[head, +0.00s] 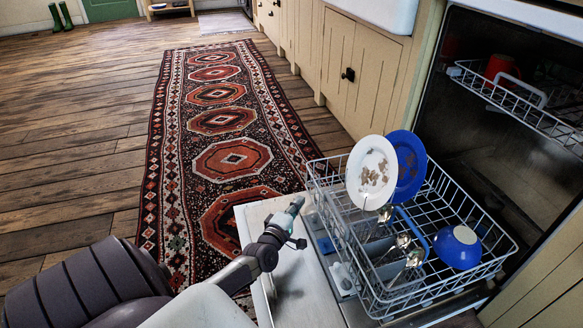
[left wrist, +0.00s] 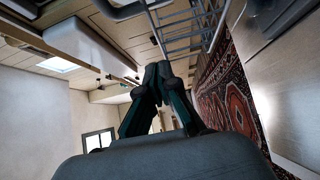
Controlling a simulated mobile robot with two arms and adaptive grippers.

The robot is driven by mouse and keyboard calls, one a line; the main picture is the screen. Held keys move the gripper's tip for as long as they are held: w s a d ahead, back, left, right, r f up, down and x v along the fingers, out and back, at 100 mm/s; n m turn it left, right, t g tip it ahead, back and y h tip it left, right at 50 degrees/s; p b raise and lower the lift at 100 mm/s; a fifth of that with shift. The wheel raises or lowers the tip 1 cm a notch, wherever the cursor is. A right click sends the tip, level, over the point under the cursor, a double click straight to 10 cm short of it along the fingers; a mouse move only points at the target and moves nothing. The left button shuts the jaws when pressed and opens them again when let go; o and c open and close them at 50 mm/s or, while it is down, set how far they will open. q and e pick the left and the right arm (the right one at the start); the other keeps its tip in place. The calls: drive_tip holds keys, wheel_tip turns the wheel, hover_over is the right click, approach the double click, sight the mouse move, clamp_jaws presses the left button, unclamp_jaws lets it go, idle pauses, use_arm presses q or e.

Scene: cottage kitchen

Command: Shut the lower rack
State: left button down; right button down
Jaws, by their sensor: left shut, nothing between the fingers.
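The lower rack (head: 448,292) is a grey wire basket, pulled out over the open dishwasher door (head: 292,285). It holds a soiled white plate (head: 371,172), a blue plate (head: 408,170), a blue bowl (head: 457,247) and a cutlery basket (head: 385,243) with several spoons. My left gripper (head: 297,205) is in front of the rack's near left side, above the door, with its fingers shut and empty. In the left wrist view, the shut fingertips (left wrist: 158,72) point towards the rack's wires (left wrist: 185,35); I cannot tell whether they touch. My right gripper is not in view.
The upper rack (head: 520,105) sits inside the dishwasher with a red mug (head: 502,67) on it. Beige cabinets (head: 352,75) line the right side. A patterned rug (head: 225,120) lies on the wooden floor (head: 90,130), which is clear at left.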

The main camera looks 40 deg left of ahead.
sight(319, 190)
use_arm(q)
drive_tip(key=w, duration=0.2)
drive_tip(key=w+d+b, duration=0.1)
drive_tip(key=w, duration=0.1)
drive_tip(key=shift+f, duration=0.1)
drive_tip(key=shift+w+d, duration=0.3)
drive_tip(key=shift+w, duration=0.2)
drive_tip(key=shift+w+d, duration=0.1)
